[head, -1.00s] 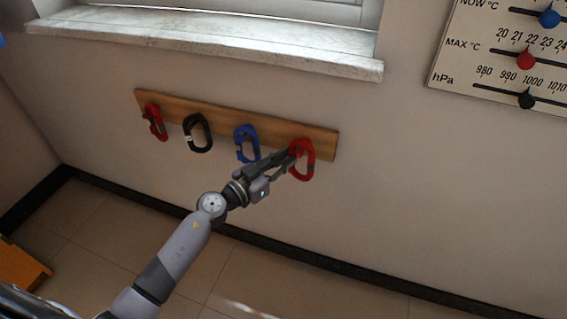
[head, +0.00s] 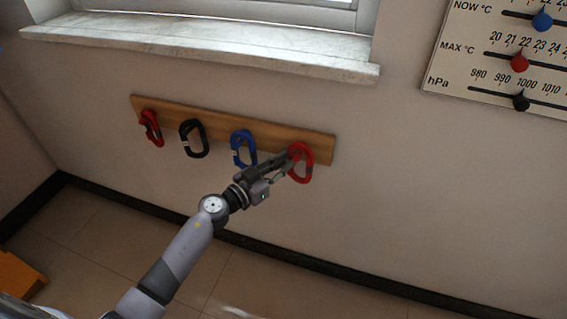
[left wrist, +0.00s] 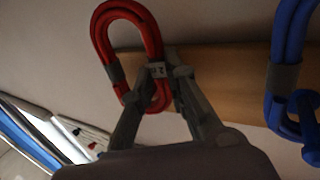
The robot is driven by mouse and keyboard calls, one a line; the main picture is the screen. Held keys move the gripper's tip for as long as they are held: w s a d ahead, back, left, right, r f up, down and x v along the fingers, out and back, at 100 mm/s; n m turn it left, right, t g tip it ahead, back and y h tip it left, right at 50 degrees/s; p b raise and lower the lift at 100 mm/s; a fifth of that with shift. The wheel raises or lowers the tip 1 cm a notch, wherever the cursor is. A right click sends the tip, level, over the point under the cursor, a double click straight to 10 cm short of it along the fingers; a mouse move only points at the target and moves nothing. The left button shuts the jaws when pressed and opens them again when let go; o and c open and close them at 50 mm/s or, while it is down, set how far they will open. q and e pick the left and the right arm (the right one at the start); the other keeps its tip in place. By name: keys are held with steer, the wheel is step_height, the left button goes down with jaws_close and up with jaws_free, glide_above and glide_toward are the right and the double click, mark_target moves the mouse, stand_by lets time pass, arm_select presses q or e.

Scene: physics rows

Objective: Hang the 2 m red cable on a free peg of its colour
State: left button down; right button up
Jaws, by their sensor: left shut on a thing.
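A red cable (head: 304,170), coiled in a loop, is at the right end of the wooden peg board (head: 175,110). My left gripper (head: 290,161) is shut on it. In the left wrist view the fingers (left wrist: 160,72) pinch the red loop (left wrist: 127,12) at a pale tag that seems to read 2. The loop is in front of the end of the board; I cannot tell whether it rests on a peg, as any peg behind it is hidden. Another red cable (head: 151,128) hangs at the board's left end. My right gripper is not in view.
A black cable (head: 184,140) and a blue cable (head: 237,147) hang between the red ones. The blue one (left wrist: 282,70) is close beside my gripper in the wrist view. A window sill (head: 200,52) juts out above. A weather panel (head: 500,50) is at upper right.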

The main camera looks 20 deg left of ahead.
arm_select(q)
steer(key=c, duration=1.5)
jaws_free()
